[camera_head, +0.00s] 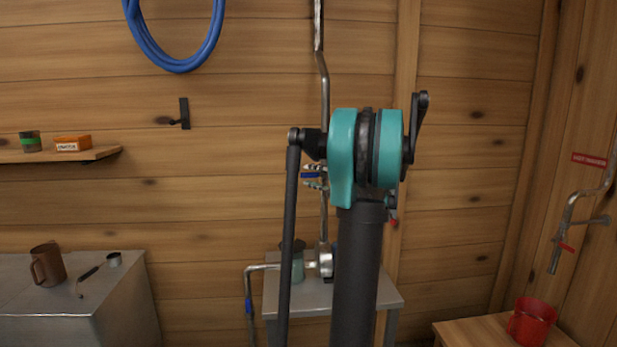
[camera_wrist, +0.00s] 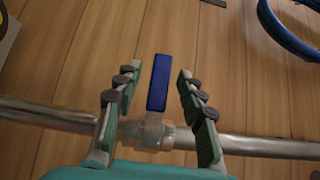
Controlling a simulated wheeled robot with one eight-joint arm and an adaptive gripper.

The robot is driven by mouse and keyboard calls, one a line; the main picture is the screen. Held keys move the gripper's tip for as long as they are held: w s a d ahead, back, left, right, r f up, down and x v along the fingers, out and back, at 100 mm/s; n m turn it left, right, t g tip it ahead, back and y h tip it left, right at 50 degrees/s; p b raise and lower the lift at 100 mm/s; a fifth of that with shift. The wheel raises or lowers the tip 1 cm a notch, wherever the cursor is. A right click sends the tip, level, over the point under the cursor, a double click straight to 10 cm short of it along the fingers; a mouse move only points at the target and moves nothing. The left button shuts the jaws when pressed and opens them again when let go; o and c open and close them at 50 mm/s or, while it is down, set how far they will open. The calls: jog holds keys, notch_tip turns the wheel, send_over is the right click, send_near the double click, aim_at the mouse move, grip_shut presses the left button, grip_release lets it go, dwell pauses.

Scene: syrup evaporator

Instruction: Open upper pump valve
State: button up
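The upper pump valve's blue lever (camera_wrist: 158,82) stands across the metal pipe (camera_wrist: 255,146) in the wrist view, at right angles to it. My gripper (camera_wrist: 160,70) is open around the lever, one finger on each side. Gaps show between the lever and both fingers, and neither appears to touch it. In the head view the blue lever (camera_head: 310,176) shows as a small strip left of the vertical pipe (camera_head: 324,95), between my fingers. My arm hides part of the pipe there.
A pump (camera_head: 325,261) sits on a grey table (camera_head: 390,297) behind my arm. Its left pipe carries another blue handle (camera_head: 249,307). A blue hose (camera_head: 172,65) hangs on the wall. A red pot (camera_head: 531,323) stands at lower right, beneath a spout (camera_head: 556,258).

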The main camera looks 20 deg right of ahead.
jog(key=shift+w+a, duration=0.35)
jog(key=shift+w, duration=0.25)
jog(key=shift+c, duration=0.4)
grip_shut()
